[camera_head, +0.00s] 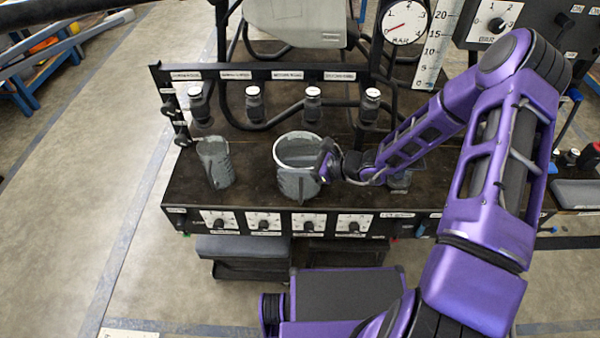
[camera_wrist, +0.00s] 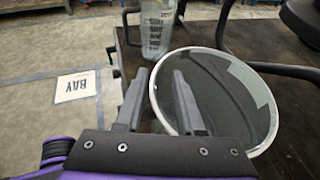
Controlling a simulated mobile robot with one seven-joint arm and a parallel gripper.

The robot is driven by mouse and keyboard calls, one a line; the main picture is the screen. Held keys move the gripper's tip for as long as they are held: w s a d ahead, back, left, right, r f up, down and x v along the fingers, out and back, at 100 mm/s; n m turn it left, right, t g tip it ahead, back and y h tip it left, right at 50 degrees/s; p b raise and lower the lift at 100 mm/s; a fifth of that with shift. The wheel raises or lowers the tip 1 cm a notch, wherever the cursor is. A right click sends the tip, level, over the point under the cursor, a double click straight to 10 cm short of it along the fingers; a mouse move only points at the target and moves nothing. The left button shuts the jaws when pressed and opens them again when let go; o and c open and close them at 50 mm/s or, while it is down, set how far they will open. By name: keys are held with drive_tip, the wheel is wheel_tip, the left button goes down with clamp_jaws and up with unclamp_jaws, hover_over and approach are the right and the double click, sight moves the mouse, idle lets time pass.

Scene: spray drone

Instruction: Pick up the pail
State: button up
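The pail (camera_head: 296,182) is a grey, round, open-topped container with a pale rim. It stands upright on the dark bench top. My gripper (camera_head: 324,162) is at the pail's right side in the head view, at rim height. In the wrist view the pail (camera_wrist: 262,92) fills the right half, with its mouth facing the camera. My gripper's two fingers (camera_wrist: 162,85) are apart there. The left finger is outside the rim and the right one reaches over the mouth, so the rim runs between them. Whether either finger touches the wall is not clear.
A grey measuring jug (camera_head: 216,163) stands left of the pail; it also shows in the wrist view (camera_wrist: 158,25). A black pipe rack with several valves (camera_head: 312,104) runs behind. A small grey container (camera_head: 399,182) sits right, under my arm. The bench (camera_head: 250,196) has labelled dials along its front.

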clamp_jaws()
idle(1.2)
